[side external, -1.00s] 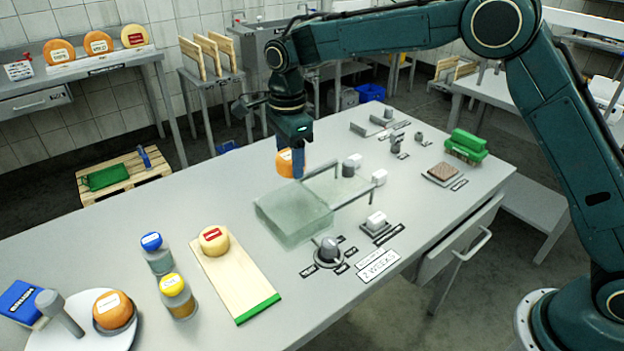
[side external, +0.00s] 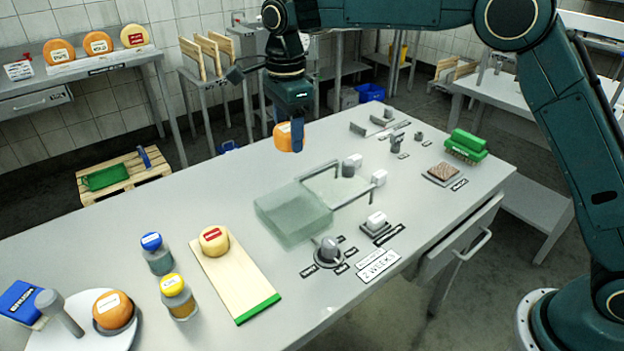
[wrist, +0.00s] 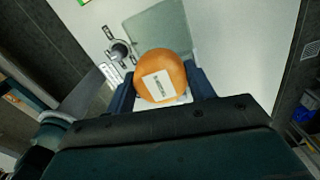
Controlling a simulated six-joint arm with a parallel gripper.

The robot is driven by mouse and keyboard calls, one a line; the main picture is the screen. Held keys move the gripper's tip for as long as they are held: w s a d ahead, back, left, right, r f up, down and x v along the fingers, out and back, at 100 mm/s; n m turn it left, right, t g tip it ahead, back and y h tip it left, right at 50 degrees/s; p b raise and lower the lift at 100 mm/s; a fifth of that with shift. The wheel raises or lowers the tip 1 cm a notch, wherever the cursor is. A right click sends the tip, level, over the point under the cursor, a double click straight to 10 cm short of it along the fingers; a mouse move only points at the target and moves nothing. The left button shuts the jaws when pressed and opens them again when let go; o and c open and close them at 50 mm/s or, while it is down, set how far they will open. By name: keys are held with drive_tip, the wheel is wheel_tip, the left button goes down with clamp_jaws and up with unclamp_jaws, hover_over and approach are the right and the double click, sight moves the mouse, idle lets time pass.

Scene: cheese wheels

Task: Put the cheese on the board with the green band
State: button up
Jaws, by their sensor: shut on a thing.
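My gripper (side external: 291,138) is shut on an orange cheese wheel (side external: 283,136) and holds it above the table, behind the glass-covered unit. The held cheese (wrist: 161,76) also shows in the wrist view between the blue fingers, with a white label whose text I cannot read. The board with the green band (side external: 238,281) lies at the front left of the table. A pale yellow cheese with a red label (side external: 213,241) sits on the far end of that board. Another orange cheese (side external: 113,311) sits on a round white plate at the front left corner.
A blue-lidded jar (side external: 157,255) and a yellow-lidded jar (side external: 178,297) stand left of the board. The glass cover (side external: 293,214) and a dial (side external: 328,252) are right of it. Several cheeses stand on the back-left shelf (side external: 80,72). The table's back left is clear.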

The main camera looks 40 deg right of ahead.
drive_tip(key=shift+a, duration=0.15)
hover_over(235, 276)
wheel_tip(235, 276, down, 15)
idle(0.9)
drive_tip(key=shift+f, duration=2.15)
drive_tip(key=shift+f, duration=0.15)
drive_tip(key=o, duration=1)
drive_tip(key=shift+o, duration=0.2)
